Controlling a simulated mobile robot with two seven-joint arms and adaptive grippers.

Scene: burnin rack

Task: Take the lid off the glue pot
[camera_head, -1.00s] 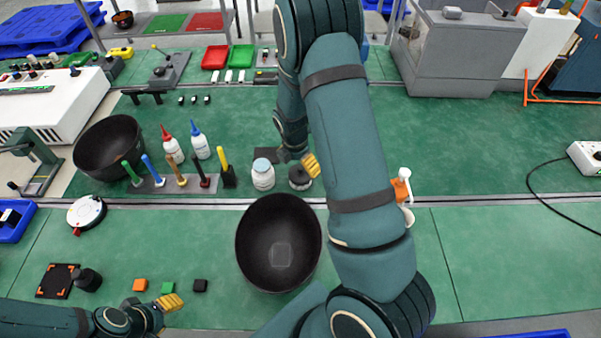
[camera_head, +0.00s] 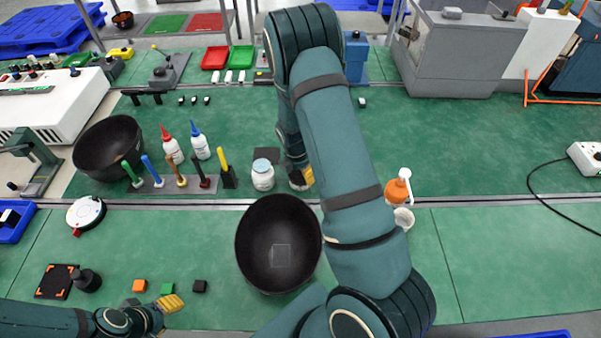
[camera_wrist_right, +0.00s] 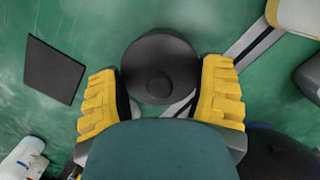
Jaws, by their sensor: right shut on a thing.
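My right gripper (camera_head: 305,176) is at the lid. In the right wrist view the yellow fingers of this gripper (camera_wrist_right: 160,98) lie on opposite sides of the lid, shut on it.
A large black bowl (camera_head: 254,262) is in front.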

